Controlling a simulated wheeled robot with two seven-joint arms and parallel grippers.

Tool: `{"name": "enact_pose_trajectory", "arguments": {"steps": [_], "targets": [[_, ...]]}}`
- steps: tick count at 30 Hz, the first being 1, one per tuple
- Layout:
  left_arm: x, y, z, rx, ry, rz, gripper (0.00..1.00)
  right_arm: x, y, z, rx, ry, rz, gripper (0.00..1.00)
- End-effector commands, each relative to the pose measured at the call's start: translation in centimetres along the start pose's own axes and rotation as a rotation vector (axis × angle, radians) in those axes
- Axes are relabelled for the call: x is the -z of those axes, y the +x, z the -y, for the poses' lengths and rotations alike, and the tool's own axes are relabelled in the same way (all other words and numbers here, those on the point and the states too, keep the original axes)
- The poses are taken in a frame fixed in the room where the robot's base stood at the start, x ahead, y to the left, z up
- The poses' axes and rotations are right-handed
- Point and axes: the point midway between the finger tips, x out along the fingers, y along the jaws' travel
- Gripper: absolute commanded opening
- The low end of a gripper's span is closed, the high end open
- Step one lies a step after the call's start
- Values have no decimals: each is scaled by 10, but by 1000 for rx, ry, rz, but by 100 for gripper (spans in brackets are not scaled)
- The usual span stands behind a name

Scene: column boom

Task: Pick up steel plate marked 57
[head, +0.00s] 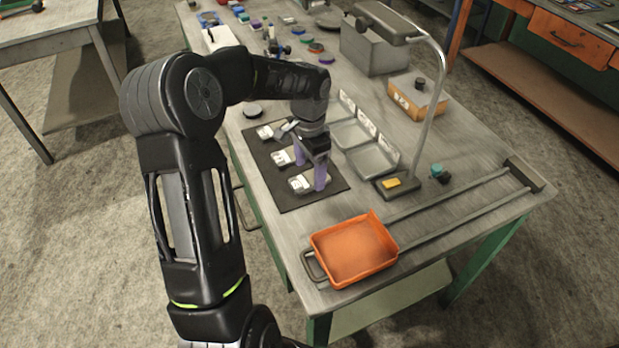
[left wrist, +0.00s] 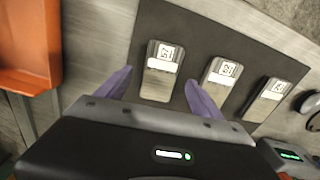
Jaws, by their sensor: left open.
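Three steel plates with white labels lie in a row on a dark mat (head: 326,183) on the bench. The plate nearest the orange tray (head: 302,184) has a small rotated label that seems to read 57; it also shows in the left wrist view (left wrist: 158,84). The middle plate (head: 282,158) and the far plate (head: 266,132) carry other labels, hard to read. My left gripper (head: 310,176) points down at the mat with purple fingers apart. In the left wrist view the fingers (left wrist: 160,78) lie either side of the plate that seems marked 57, with nothing gripped.
An orange tray (head: 352,250) sits on rails at the bench's front. Grey trays (head: 371,161) and a lamp-like stand (head: 432,90) are right of the mat. An orange-and-white box (head: 417,97), a grey box (head: 372,50) and small coloured parts stand farther back.

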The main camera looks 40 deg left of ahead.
Motion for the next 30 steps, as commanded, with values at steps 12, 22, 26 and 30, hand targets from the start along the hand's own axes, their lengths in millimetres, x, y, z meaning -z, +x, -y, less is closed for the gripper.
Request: {"name": "enact_pose_trajectory", "arguments": {"steps": [12,22,26,30], "targets": [[0,21,0,2,0,-1,76,-1,-3,1,-2,1,1,36],[0,21,0,2,0,-1,76,-1,-3,1,-1,1,1,36],[0,21,0,2,0,-1,70,-1,-3,1,-1,1,1,36],[0,21,0,2,0,-1,58,-1,-3,1,-1,1,1,36]]}}
